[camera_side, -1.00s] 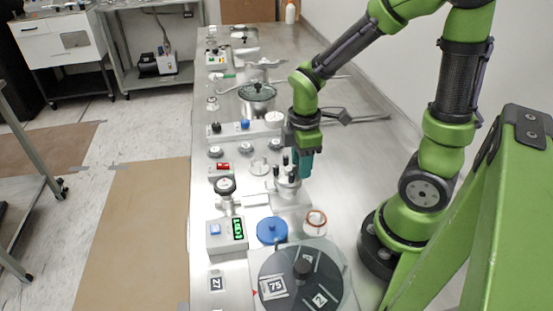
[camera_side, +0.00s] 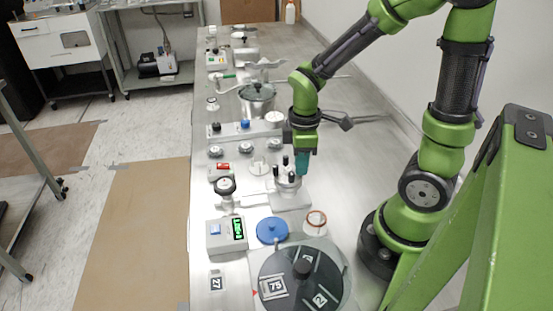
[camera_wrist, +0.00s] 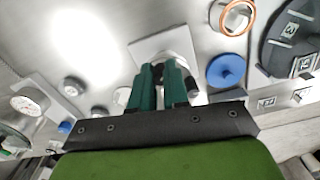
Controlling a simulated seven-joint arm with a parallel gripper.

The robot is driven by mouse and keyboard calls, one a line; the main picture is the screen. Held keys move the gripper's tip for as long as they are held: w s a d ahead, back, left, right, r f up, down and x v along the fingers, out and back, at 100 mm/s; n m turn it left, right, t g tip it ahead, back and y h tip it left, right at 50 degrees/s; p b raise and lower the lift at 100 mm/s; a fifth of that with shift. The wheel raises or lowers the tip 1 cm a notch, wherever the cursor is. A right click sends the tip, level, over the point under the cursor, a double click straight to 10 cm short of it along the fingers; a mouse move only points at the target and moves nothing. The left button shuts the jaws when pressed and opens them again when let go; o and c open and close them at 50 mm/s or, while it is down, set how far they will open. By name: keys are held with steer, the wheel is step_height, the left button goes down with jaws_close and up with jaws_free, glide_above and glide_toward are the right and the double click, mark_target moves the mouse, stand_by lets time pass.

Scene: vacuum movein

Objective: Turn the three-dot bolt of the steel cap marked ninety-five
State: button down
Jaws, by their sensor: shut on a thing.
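The steel cap (camera_side: 288,181) stands on a square plate with several black-topped bolts around its top. Its number and the bolts' dot marks are not legible. My gripper (camera_side: 301,172), with teal fingers, points down at the cap's right side. In the wrist view, the fingers of my gripper (camera_wrist: 163,76) are shut on a bolt, which they mostly hide. The pale top of the cap (camera_wrist: 180,45) shows just beyond the fingers there, and a dark bolt (camera_wrist: 192,86) stands beside the right finger.
A dark round lid marked 75 (camera_side: 302,277), a blue disc (camera_side: 272,230) and a copper-ringed port (camera_side: 316,222) lie nearer the camera. A gauge (camera_side: 225,187) and a box with a green display (camera_side: 227,234) stand left. Bare bench lies right of the cap.

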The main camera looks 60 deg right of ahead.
steer(key=shift+m, duration=2.2)
steer(key=c, duration=1.1)
jaws_free()
step_height(320, 180, up, 17)
steer(key=shift+a, duration=0.1)
